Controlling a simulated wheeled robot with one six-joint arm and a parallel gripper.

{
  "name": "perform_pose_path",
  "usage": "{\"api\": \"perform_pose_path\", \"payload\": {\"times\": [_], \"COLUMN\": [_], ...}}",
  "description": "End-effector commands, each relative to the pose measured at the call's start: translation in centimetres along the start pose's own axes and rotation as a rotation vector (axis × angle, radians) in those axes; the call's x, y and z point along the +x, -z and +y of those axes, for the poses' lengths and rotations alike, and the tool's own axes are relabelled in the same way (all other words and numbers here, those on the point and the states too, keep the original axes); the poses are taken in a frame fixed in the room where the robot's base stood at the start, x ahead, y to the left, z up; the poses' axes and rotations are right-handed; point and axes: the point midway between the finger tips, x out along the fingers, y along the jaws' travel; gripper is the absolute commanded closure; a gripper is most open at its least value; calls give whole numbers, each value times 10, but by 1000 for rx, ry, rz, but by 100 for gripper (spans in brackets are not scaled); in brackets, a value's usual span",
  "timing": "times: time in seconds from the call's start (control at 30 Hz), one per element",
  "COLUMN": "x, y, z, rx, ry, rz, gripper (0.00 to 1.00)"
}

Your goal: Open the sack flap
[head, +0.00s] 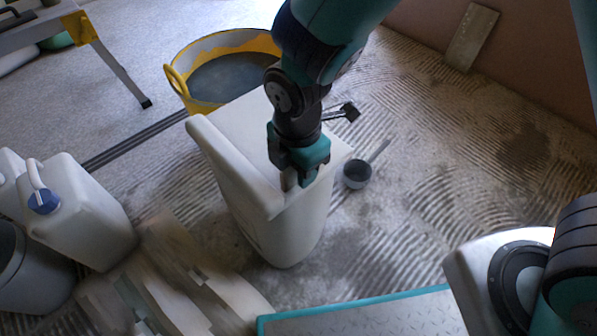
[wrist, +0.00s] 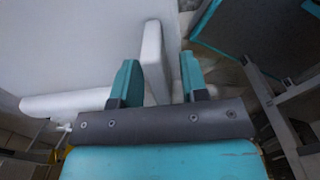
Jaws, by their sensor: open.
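The white sack (head: 277,233) stands upright in the middle of the head view. Its pale flap (head: 222,130) lies across the top, with a thick rolled edge along the left. My gripper (head: 296,182) points down at the flap's near right corner. In the wrist view the flap (wrist: 60,50) fills the upper left. A white tab-like edge (wrist: 153,55) stands between the two teal fingers of my gripper (wrist: 158,75). The fingers are open, with a gap visible at the right finger; whether the left finger touches the tab is unclear.
A yellow-rimmed tub (head: 222,80) of grey liquid stands behind the sack. A ladle-like scoop (head: 357,174) lies to its right. White jerrycans (head: 85,210) stand at left, and blurred pale pieces (head: 190,280) lie in front. Combed floor at right is mostly clear.

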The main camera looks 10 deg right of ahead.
Motion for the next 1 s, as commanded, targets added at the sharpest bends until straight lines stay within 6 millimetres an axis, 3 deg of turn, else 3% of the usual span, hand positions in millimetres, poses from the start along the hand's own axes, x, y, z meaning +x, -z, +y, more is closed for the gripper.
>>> {"api": "perform_pose_path", "payload": {"times": [0.37,0.53,1.0], "x": [5,5,-8], "y": [0,0,5], "z": [0,0,3], "rx": [0,0,-16], "ry": [-1,-1,-1], "rz": [0,0,58], "gripper": [62,100,100]}}
